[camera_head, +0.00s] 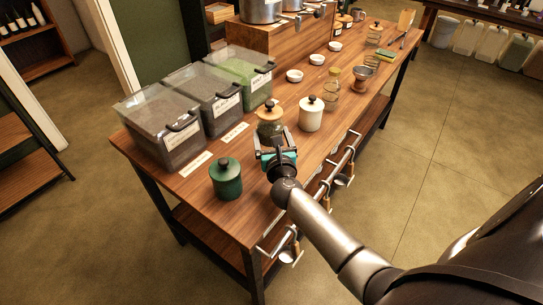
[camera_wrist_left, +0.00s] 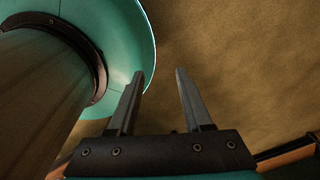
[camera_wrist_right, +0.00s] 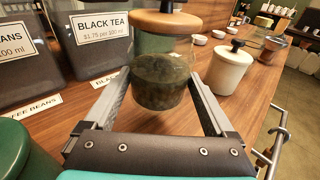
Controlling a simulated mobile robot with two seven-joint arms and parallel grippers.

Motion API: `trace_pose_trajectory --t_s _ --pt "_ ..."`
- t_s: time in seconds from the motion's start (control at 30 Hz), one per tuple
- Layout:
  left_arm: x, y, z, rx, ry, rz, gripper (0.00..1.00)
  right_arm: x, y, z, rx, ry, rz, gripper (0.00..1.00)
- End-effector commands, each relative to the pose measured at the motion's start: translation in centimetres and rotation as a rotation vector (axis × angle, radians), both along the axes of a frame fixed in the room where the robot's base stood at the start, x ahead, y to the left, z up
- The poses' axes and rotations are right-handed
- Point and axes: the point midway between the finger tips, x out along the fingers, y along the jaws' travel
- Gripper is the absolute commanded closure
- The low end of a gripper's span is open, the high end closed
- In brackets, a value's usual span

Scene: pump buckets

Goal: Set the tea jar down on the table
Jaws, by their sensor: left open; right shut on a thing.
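The tea jar (camera_head: 270,119) is a glass jar with dark leaves inside and a wooden lid with a dark knob. In the right wrist view the tea jar (camera_wrist_right: 160,78) stands upright between the fingers. My right gripper (camera_head: 272,143) is shut on it, over the table (camera_head: 253,189), between the green jar and the white jar. I cannot tell whether its base touches the wood. My left gripper (camera_wrist_left: 160,95) is open and empty in the left wrist view, over bare floor beside my own teal base. The left arm is not in the head view.
A green jar (camera_head: 226,180) stands near the front left, and a white jar (camera_head: 311,114) stands to the right of the tea jar. Clear bins (camera_head: 168,126) line the left edge, with labels before them. A rail (camera_head: 322,190) with hanging scoops runs along the near edge.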

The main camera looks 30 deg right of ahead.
Motion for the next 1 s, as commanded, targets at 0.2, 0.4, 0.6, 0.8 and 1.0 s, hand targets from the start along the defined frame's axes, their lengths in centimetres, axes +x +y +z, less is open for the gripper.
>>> trace_pose_trajectory --t_s 0.2,0.4,0.6,0.8,1.0 --pt "0.1 0.1 -0.8 0.001 -0.001 0.000 0.50 0.1 0.0 -0.8 -0.001 -0.005 0.000 0.78" --pt "0.0 0.0 -2.3 0.000 0.000 0.001 0.50 0.1 0.0 -2.8 -0.001 -0.004 0.000 0.78" --pt "0.6 0.6 -3.9 0.006 -0.012 0.003 0.50 0.1 -0.1 -4.9 -0.001 -0.004 -0.001 0.78" --pt "1.6 1.5 -3.7 0.018 -0.027 0.001 0.50 0.1 0.0 -4.8 -0.001 -0.005 0.000 0.78" --pt "1.7 1.6 -3.9 0.019 -0.030 0.002 0.50 0.1 0.0 -5.1 -0.002 -0.005 0.000 0.78"
